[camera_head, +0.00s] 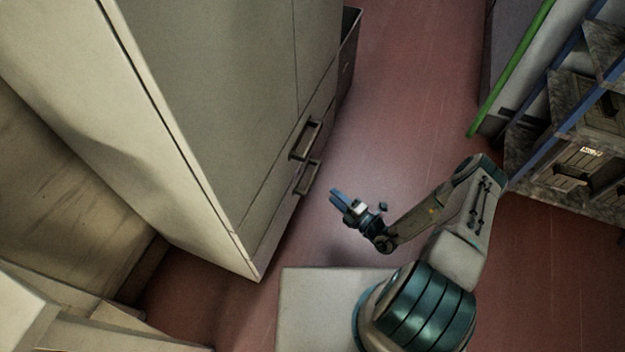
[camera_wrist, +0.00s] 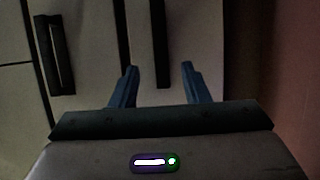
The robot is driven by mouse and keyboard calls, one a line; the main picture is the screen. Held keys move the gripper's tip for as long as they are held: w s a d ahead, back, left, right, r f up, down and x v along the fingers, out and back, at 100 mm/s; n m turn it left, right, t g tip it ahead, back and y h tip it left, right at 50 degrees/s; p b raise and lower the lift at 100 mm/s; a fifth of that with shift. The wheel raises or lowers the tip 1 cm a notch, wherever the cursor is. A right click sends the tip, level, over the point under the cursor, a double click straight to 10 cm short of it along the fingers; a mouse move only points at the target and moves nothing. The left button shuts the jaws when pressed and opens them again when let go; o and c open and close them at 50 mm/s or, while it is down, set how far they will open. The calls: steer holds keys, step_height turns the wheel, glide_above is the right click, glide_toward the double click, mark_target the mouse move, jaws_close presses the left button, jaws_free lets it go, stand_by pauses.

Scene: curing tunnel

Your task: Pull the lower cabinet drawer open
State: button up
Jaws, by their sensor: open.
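The tall beige cabinet (camera_head: 215,95) stands left of centre in the head view, with two dark bar handles low on its front. The lower drawer (camera_wrist: 205,40) looks closed, its face level with the one above. Its handle (camera_head: 308,177) also shows in the wrist view (camera_wrist: 160,45), upright in the picture. My gripper (camera_head: 338,196) is open and empty, its blue fingers pointing at the cabinet front. In the wrist view the fingers (camera_wrist: 159,72) lie either side of the lower handle's line. In the head view a small gap separates fingertips and handle.
The upper handle (camera_head: 305,140) is close beside the lower one and shows at left in the wrist view (camera_wrist: 55,55). Red floor (camera_head: 400,90) lies open before the cabinet. A shelf rack with crates (camera_head: 585,165) stands at right.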

mark_target(313, 178)
steer(key=b+x, duration=0.2)
steer(key=x, duration=0.9)
steer(key=shift+a+b, duration=0.15)
steer(key=shift+b, duration=0.2)
jaws_close()
